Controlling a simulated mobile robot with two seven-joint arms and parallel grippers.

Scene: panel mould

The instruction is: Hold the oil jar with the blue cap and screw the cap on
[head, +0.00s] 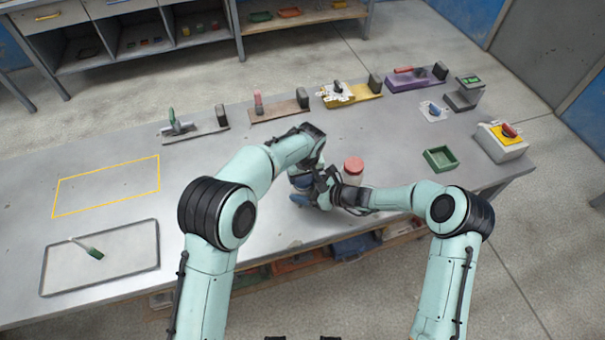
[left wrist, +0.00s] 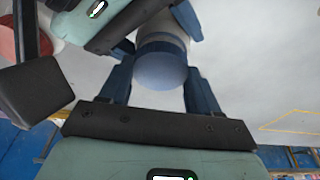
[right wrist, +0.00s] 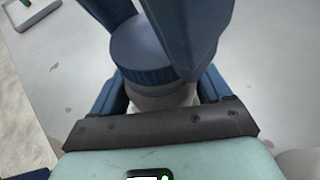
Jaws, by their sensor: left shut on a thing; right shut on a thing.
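The oil jar with the blue cap is between my two grippers, mostly hidden in the head view. In the right wrist view my right gripper (right wrist: 160,92) is shut around the pale jar body (right wrist: 160,103) just below the cap. The ribbed blue cap (right wrist: 143,58) sits on the jar's top; how tight it is I cannot tell. My left gripper's blue fingers reach in from above on both sides of the cap. In the left wrist view my left gripper (left wrist: 158,80) is shut on the blue cap (left wrist: 160,70).
A jar with a red cap (head: 353,166) stands just right of my grippers. A green tray (head: 440,158) and a switch box (head: 502,141) are further right. Several boards with parts line the back. A yellow outline (head: 107,187) and a tray with a brush (head: 100,258) are left.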

